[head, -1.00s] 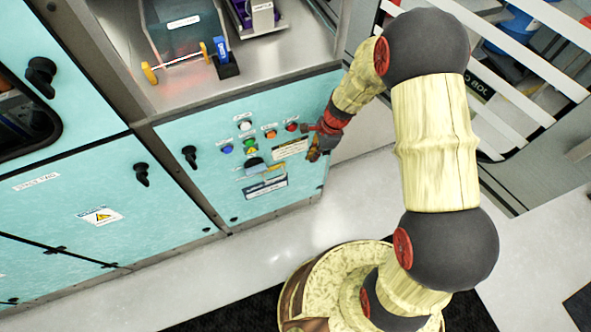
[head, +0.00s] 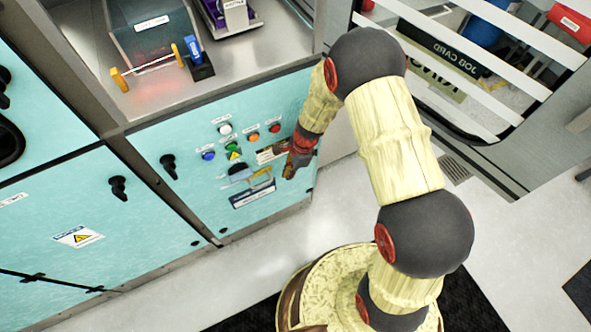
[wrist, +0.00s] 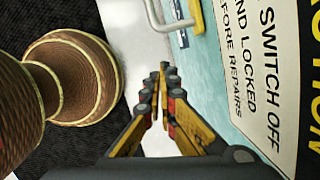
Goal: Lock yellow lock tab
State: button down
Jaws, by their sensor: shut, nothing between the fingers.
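The yellow lock tab (head: 262,184) is on the lower part of the teal panel, beside a dark switch handle (head: 240,173) with a grey loop. In the wrist view a small part of the yellow tab (wrist: 196,14) shows at the top edge, next to a grey bent bar (wrist: 168,22). My gripper (head: 290,173) is at the panel's right side, right of the tab and apart from it. In the wrist view my gripper (wrist: 164,70) has its fingertips together with nothing between them. The tab's far end is cut off there.
Coloured buttons (head: 254,137) sit above the tab. A warning label (wrist: 255,80) fills the right of the wrist view. A dark blue label plate (head: 253,194) is below the tab. Grey floor (head: 260,265) in front of the panel is open.

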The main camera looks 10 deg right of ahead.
jog(key=shift+a+r, duration=0.25)
jog(key=shift+a, duration=0.45)
jog(key=shift+a+r, duration=0.2)
jog(key=shift+a, duration=0.45)
jog(key=a, duration=0.1)
jog(key=s+a, duration=0.1)
jog(key=a, duration=0.1)
jog(key=shift+a+p, duration=0.2)
jog(key=shift+p, duration=0.2)
jog(key=d+r+p, duration=0.4)
jog(key=d+r, duration=0.2)
jog(key=r, duration=0.3)
jog(key=shift+w+d, duration=0.2)
